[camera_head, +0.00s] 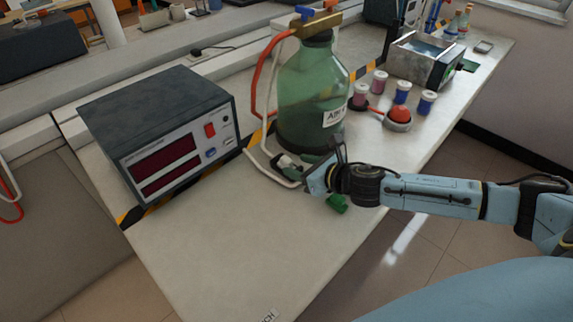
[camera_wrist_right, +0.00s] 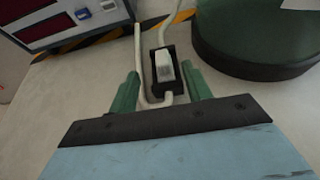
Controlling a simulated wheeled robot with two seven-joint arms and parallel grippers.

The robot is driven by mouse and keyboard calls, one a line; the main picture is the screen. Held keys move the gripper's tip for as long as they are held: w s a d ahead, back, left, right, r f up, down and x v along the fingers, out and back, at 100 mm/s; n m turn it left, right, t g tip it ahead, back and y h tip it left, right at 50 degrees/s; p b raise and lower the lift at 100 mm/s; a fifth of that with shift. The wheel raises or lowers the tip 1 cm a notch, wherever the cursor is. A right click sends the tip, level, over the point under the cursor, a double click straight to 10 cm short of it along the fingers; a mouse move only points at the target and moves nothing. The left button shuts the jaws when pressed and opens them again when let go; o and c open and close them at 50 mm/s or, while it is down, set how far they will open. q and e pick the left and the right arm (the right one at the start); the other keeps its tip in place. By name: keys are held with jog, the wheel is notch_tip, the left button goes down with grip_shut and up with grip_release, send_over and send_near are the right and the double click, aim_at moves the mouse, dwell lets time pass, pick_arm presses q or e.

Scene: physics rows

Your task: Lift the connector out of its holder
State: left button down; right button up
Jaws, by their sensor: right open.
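The connector (camera_wrist_right: 164,66) is a small pale grey plug in a dark holder (camera_wrist_right: 178,86) on the bench, with a white cable running to it. In the head view the connector (camera_head: 287,160) shows small at the foot of the green bottle, partly hidden by cable and gripper. My right gripper (camera_head: 312,180) reaches in from the right, low over the bench. In the right wrist view its two green fingers (camera_wrist_right: 159,80) are open, one on each side of the connector and holder, with a gap visible on both sides. My left gripper is not in view.
A large green bottle (camera_head: 312,100) stands right behind the connector. A grey meter box (camera_head: 160,125) with red displays stands to the left. Several small jars (camera_head: 402,92) and a metal bath (camera_head: 425,60) stand further back. The front of the bench (camera_head: 235,245) is clear.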

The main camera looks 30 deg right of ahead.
aim_at(290, 161)
jog(key=shift+w+a+f, duration=0.15)
jog(key=shift+w, duration=0.35)
jog(key=x, duration=0.3)
jog(key=shift+w+b, duration=0.35)
jog(key=shift+w, duration=0.05)
jog(key=shift+w+f, duration=0.2)
jog(key=shift+w, duration=0.1)
jog(key=shift+w+a, duration=0.1)
jog(key=c, duration=0.9)
jog(key=shift+c, duration=0.8)
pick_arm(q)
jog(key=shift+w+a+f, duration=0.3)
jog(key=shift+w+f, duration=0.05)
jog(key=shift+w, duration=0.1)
